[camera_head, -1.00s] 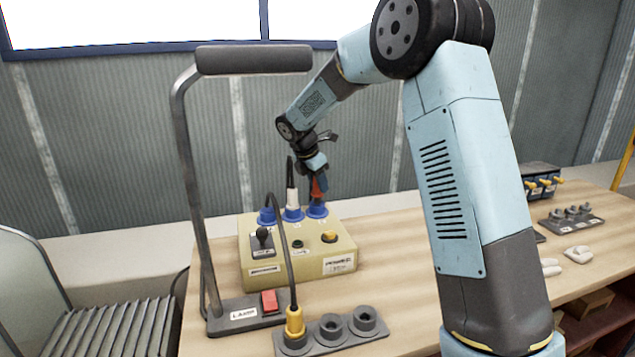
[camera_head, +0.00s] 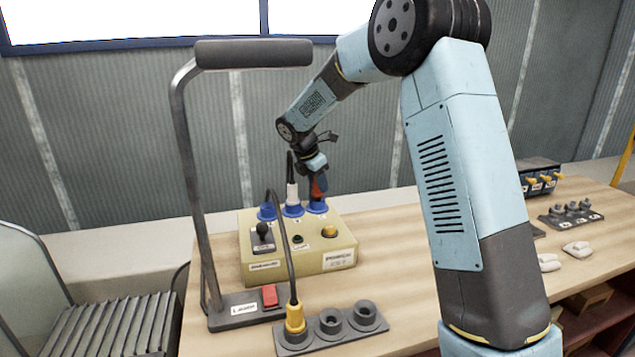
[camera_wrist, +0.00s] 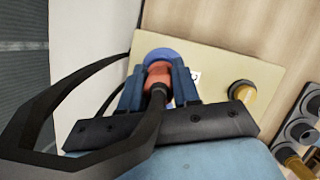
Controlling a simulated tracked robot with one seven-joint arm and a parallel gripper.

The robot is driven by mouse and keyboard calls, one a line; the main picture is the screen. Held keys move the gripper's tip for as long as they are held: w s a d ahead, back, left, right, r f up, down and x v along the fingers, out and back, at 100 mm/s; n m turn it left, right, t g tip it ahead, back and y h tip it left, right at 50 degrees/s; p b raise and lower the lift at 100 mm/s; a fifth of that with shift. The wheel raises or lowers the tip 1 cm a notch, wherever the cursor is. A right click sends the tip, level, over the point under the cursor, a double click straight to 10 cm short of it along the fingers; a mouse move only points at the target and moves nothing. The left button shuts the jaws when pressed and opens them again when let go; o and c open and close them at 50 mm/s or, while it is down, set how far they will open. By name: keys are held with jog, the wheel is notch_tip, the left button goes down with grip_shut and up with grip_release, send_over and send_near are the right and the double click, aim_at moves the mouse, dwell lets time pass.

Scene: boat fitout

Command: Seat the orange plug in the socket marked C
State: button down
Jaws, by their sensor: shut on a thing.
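My gripper (camera_head: 317,186) is shut on the orange plug (camera_wrist: 158,72), which looks red-orange and has a dark cable. The plug points down at the rightmost blue socket (camera_head: 317,206) on the beige power box (camera_head: 300,262). In the wrist view the blue socket rim (camera_wrist: 160,54) shows just past the plug, between the fingers. I cannot tell how deep the plug is in. The socket's letter is too small to read. A white plug (camera_head: 292,194) stands in the middle blue socket (camera_head: 292,210), beside my gripper.
The left blue socket (camera_head: 267,212) looks empty. A yellow plug (camera_head: 295,317) stands in a grey holder (camera_head: 330,340) in front, its cable rising nearby. A lamp stand (camera_head: 188,180) rises at left. The box also carries a black lever (camera_head: 263,236) and a yellow knob (camera_head: 329,231).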

jog(key=shift+f, duration=0.75)
dwell(0.4)
jog(key=c, duration=0.7)
grip_release()
jog(key=shift+c, duration=0.2)
jog(key=shift+r, duration=0.1)
jog(key=v, duration=0.7)
jog(key=shift+r, duration=0.1)
